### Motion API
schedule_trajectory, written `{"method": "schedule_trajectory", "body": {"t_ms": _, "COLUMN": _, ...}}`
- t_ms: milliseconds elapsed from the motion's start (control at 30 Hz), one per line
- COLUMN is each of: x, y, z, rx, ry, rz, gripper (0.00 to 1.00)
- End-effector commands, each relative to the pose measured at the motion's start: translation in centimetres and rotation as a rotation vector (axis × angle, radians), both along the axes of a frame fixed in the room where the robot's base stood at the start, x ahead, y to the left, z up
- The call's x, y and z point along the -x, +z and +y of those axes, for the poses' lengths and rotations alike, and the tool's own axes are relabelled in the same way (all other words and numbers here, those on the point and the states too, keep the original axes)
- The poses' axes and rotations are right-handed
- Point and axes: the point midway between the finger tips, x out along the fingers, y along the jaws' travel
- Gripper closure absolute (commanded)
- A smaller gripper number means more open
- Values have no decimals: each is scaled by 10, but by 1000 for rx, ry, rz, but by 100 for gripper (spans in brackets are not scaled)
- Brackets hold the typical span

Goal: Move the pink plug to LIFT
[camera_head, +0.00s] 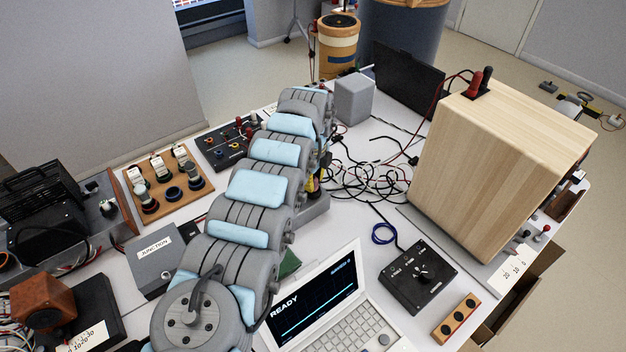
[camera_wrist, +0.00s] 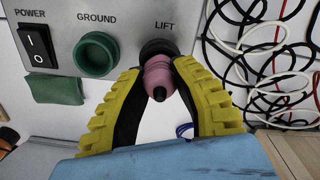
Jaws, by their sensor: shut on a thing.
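In the wrist view, my gripper (camera_wrist: 160,68) has yellow, ribbed fingers that close around the pink plug (camera_wrist: 157,78). The plug has a dark tip facing the camera. It is lined up with the black LIFT socket (camera_wrist: 158,47) on a pale grey panel (camera_wrist: 125,8) and overlaps its lower part. I cannot tell how deep it sits in the socket. The green GROUND socket (camera_wrist: 97,54) is to the left and is empty of any plug I can see. In the head view my arm hides the plug and nearly all of the gripper.
The black POWER switch (camera_wrist: 37,45) is at the panel's left, with a green cloth (camera_wrist: 54,90) below. Loose black, red and white cables (camera_wrist: 268,60) lie right of the fingers. In the head view, a wooden speaker box (camera_head: 490,170) and a laptop (camera_head: 320,300) flank the arm.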

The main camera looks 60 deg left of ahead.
Motion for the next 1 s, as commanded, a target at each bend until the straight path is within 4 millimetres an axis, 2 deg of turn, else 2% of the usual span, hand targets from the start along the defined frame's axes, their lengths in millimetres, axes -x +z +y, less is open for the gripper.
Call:
{"method": "schedule_trajectory", "body": {"t_ms": 133, "x": 0, "y": -3, "z": 0, "rx": 0, "ry": 0, "rz": 0, "gripper": 100}}
{"method": "schedule_trajectory", "body": {"t_ms": 167, "x": 0, "y": -3, "z": 0, "rx": 0, "ry": 0, "rz": 0, "gripper": 65}}
{"method": "schedule_trajectory", "body": {"t_ms": 200, "x": 0, "y": -3, "z": 0, "rx": 0, "ry": 0, "rz": 0, "gripper": 54}}
{"method": "schedule_trajectory", "body": {"t_ms": 233, "x": 0, "y": -3, "z": 0, "rx": 0, "ry": 0, "rz": 0, "gripper": 51}}
{"method": "schedule_trajectory", "body": {"t_ms": 667, "x": 0, "y": 1, "z": 0, "rx": 0, "ry": 0, "rz": 0, "gripper": 51}}
{"method": "schedule_trajectory", "body": {"t_ms": 867, "x": 0, "y": 22, "z": 0, "rx": 0, "ry": 0, "rz": 1, "gripper": 51}}
{"method": "schedule_trajectory", "body": {"t_ms": 1000, "x": 0, "y": 48, "z": 0, "rx": -2, "ry": 1, "rz": 0, "gripper": 51}}
